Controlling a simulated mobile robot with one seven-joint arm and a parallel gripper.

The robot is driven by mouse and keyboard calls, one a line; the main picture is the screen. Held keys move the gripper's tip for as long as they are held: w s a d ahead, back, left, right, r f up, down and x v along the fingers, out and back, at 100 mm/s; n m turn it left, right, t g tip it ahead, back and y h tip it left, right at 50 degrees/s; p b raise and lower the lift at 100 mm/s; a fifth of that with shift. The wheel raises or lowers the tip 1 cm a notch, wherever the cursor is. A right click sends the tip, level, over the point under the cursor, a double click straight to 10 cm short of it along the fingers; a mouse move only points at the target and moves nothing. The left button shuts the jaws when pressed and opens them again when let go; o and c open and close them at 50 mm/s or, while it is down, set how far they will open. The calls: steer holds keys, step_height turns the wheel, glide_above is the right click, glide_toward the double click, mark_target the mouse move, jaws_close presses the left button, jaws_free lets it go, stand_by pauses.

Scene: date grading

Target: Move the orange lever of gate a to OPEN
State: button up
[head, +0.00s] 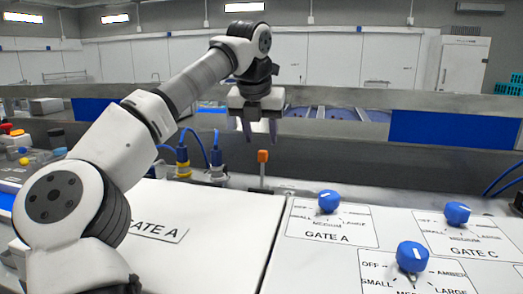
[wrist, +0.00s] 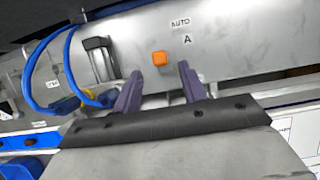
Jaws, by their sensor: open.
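The orange lever (head: 262,157) of gate a stands on a thin stem behind the white panels in the head view, roughly upright. In the wrist view the orange lever tip (wrist: 160,58) shows just beyond the fingertips, near the labels AUTO and A. My gripper (head: 260,138) is above the lever in the head view, with its fingers pointing down and spread apart. In the wrist view my gripper (wrist: 158,74) is open and empty, and the lever lies nearer the left finger. No OPEN label is readable.
Blue knobs for GATE A (head: 328,200) and GATE C (head: 457,213), and another blue knob (head: 411,256), sit on the right panel. Blue cables (head: 196,136) with connectors stand left of the lever. A metal rail (head: 400,98) runs behind.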

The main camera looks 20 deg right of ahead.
mark_target(262, 151)
steer(key=x, duration=0.5)
steer(key=shift+p, duration=0.35)
steer(key=shift+r, duration=0.1)
jaws_close()
